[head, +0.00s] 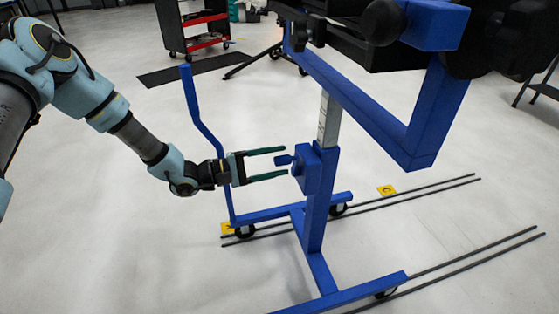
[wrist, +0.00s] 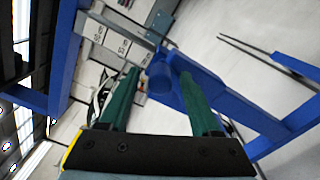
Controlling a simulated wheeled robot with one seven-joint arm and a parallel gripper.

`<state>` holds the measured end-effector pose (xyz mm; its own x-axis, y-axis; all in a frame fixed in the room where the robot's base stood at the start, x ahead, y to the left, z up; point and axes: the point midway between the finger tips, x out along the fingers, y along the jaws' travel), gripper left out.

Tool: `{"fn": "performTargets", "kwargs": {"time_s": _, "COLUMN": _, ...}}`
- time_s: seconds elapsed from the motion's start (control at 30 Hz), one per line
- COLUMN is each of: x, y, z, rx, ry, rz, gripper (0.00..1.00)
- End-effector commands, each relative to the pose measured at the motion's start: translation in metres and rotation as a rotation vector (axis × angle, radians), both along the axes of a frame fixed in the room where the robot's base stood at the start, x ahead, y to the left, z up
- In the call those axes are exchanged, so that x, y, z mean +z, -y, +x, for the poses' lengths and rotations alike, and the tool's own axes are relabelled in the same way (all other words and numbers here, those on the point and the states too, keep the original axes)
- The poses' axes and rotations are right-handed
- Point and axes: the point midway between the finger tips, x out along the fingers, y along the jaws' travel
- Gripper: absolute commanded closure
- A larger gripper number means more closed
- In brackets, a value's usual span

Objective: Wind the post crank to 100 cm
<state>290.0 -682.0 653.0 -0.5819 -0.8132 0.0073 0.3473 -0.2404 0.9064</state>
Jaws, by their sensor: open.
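The blue post (head: 317,205) stands upright on a wheeled blue base. Its crank (head: 284,160) is a small blue knob on the left of a blue box (head: 311,172); the knob also shows in the wrist view (wrist: 158,76). A pale scale (head: 328,118) shows above the box and in the wrist view (wrist: 108,40), but its numbers are too small to read surely. My gripper (head: 284,161) is open, its green fingers pointing right, one above and one below the knob in the head view. In the wrist view the knob lies between the fingertips; contact cannot be told.
A blue frame arm (head: 430,115) with black equipment overhangs the right. A bent blue upright (head: 204,125) rises just behind my wrist. Dark floor rails (head: 430,188) with a yellow marker (head: 386,190) run beside the base. A red-shelved cart (head: 195,25) stands behind. The floor at left is clear.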

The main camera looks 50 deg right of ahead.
Motion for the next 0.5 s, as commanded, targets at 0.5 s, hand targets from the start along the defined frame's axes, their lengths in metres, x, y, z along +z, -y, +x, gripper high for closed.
{"fn": "performTargets", "kwargs": {"time_s": 0.5, "x": -0.001, "y": -0.072, "z": 0.053, "rx": 0.003, "ry": 0.001, "rz": 0.000, "gripper": 0.35}}
